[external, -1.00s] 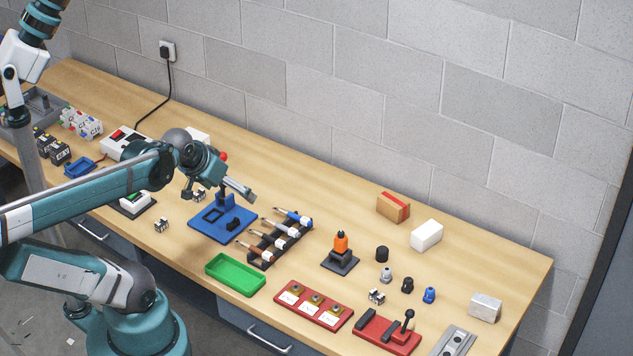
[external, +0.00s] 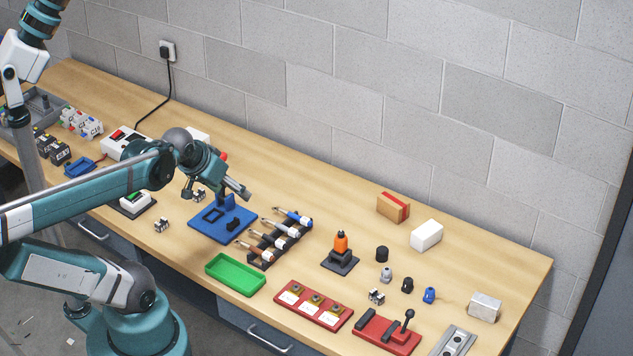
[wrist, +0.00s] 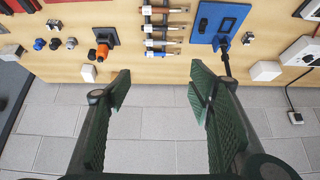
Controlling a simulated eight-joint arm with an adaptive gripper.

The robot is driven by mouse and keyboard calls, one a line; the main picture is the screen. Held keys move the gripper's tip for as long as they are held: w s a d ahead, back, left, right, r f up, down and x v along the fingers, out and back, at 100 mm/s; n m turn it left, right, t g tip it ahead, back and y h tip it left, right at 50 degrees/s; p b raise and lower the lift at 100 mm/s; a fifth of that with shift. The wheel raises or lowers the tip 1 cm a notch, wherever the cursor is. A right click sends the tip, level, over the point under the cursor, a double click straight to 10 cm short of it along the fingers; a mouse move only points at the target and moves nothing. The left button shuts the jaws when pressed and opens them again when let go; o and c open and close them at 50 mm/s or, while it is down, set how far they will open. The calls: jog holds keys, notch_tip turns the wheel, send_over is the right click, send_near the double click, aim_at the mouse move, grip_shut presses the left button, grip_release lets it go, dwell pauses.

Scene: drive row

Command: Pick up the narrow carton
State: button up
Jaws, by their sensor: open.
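Several box shapes could be the narrow carton, and I cannot tell for sure which one it is. A brown carton with a red stripe (external: 391,208) stands near the wall, right of centre in the external view. A white box (external: 426,235) sits to its right, and a silver-grey box (external: 485,307) lies near the right end. Another white box (external: 198,134) is partly hidden behind my arm. My gripper (external: 243,191) is open and empty above the bench near the blue fixture, well left of the brown carton. In the wrist view, my fingers (wrist: 160,88) are spread apart with nothing between them.
A green tray (external: 235,274) and red holders (external: 312,304) line the front edge. An orange-handled item (external: 341,245) stands upright. The block wall (external: 420,100) bounds the back.

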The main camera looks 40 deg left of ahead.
jog(key=w+d+r+m+g, duration=0.1)
jog(key=w+d+r+m, duration=0.15)
jog(key=w, duration=0.45)
jog(key=w+d+r+m+g, duration=0.1)
jog(key=w+r+m, duration=0.15)
jog(key=w, duration=0.35)
jog(key=m+g, duration=0.5)
jog(key=m, duration=1)
send_over(394, 199)
jog(key=f, duration=2.5)
jog(key=shift+s+a+f+p, duration=0.1)
jog(key=shift+s+a+p, duration=0.1)
jog(key=shift+s+p, duration=0.2)
jog(key=shift+w+d+f+m, duration=0.2)
jog(key=shift+d+f+m, duration=0.1)
jog(key=shift+f, duration=0.25)
jog(key=shift+a+f, duration=0.1)
jog(key=shift+f, duration=1.2)
